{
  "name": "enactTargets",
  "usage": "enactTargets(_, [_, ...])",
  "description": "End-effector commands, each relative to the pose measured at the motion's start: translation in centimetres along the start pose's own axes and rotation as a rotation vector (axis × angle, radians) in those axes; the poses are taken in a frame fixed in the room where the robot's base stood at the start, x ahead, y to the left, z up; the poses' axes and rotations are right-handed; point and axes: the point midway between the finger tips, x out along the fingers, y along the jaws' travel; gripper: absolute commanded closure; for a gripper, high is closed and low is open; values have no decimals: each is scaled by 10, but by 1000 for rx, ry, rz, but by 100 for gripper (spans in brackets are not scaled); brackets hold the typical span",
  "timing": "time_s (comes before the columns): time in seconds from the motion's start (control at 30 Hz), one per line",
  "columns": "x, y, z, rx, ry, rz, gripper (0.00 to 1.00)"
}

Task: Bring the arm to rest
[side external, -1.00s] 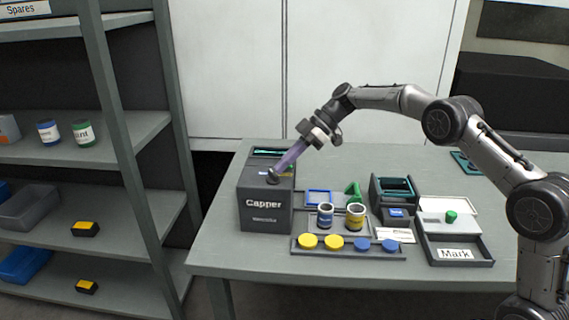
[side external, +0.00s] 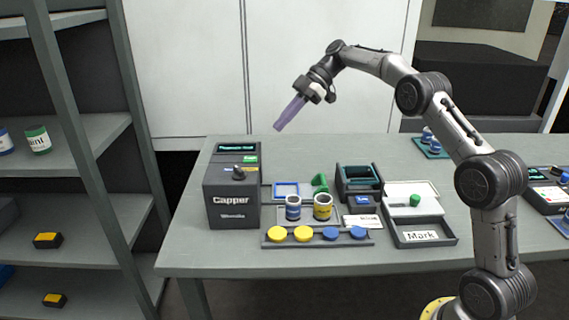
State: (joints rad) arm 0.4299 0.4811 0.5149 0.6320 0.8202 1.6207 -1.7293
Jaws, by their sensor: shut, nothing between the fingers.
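My gripper (side external: 279,127) is at the end of my raised arm, with its purple fingers shut and empty. The fingers point down and to the left, in the air above the back of the table. They are apart from everything. The dark Capper box (side external: 232,188) stands on the table below and to the left of the fingers. A dark knob (side external: 239,173) shows on the box's upper part.
The grey table (side external: 190,240) holds two cans (side external: 293,207), a tray of yellow and blue lids (side external: 317,236), a dark slotted device (side external: 359,181) and a tray labelled Mark (side external: 420,236). A grey shelf rack (side external: 88,170) stands at the left. The air around my gripper is clear.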

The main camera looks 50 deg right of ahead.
Motion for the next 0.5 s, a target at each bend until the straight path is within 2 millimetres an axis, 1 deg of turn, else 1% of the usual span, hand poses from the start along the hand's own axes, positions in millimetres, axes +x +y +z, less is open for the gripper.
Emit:
enactTargets(0.03, [-6,-3,-18,-34,-4,12,100])
enactTargets(0.07, [-10,-6,-29,-54,-6,20,100])
enactTargets(0.13, [-18,-20,-59,-101,-11,27,100])
enactTargets(0.17, [-22,-29,-74,-122,-17,29,100])
enactTargets(0.2, [-26,-43,-91,-146,-28,28,100])
enactTargets(0.27, [-31,-65,-113,-174,-52,32,100])
enactTargets(0.3, [-34,-80,-125,-178,-70,38,100])
enactTargets(0.37, [-38,-105,-140,-170,-100,49,100])
enactTargets(0.4, [-40,-123,-148,-157,-122,60,100])
enactTargets(0.47, [-43,-148,-156,-126,-155,79,100])
enactTargets(0.5, [-45,-165,-158,-98,-177,93,100])
